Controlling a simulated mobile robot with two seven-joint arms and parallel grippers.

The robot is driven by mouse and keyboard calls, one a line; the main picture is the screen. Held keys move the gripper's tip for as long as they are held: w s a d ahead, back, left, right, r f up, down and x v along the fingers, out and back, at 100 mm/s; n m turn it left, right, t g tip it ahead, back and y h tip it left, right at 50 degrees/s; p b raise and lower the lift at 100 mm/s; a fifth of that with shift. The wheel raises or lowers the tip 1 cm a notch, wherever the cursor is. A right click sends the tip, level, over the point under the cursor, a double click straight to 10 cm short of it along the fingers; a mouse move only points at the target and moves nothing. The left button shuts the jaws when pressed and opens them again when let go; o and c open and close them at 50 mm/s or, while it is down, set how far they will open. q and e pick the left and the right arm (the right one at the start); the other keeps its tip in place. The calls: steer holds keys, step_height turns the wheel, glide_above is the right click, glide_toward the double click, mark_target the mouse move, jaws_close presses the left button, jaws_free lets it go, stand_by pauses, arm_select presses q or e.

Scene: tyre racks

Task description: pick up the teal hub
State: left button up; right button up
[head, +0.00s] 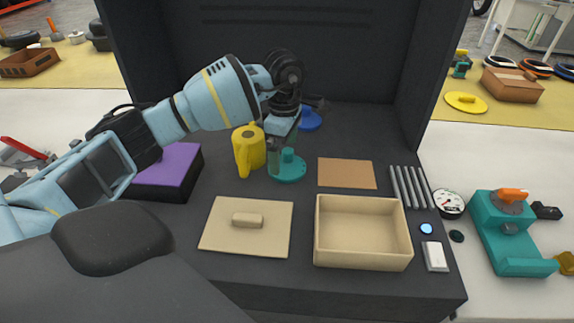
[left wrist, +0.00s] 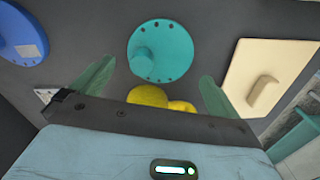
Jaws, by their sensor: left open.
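The teal hub (head: 290,170) is a round flanged disc with a raised stub, lying on the dark work surface. It also shows in the left wrist view (left wrist: 165,52), where its stub and several bolt holes are visible. My left gripper (head: 281,152) is open, pointing down just above the hub in the head view, and partly covers it. My right gripper is not in view.
A yellow mug-like object (head: 249,149) stands close left of the hub. A blue disc (head: 309,119) lies behind it. A beige lid (head: 220,238), an open beige tray (head: 363,263) and a brown sheet (head: 346,174) lie nearby. Dark walls enclose the back and sides.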

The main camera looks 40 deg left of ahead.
mark_target(285, 165)
arm_select(q)
steer(key=shift+d+f, duration=0.1)
steer(key=shift+f, duration=1.8)
steer(key=shift+c, duration=0.4)
steer(key=shift+w, duration=0.1)
steer(key=c, duration=0.9)
steer(key=shift+r, duration=0.15)
step_height(285, 165, up, 10)
steer(key=shift+f, duration=0.1)
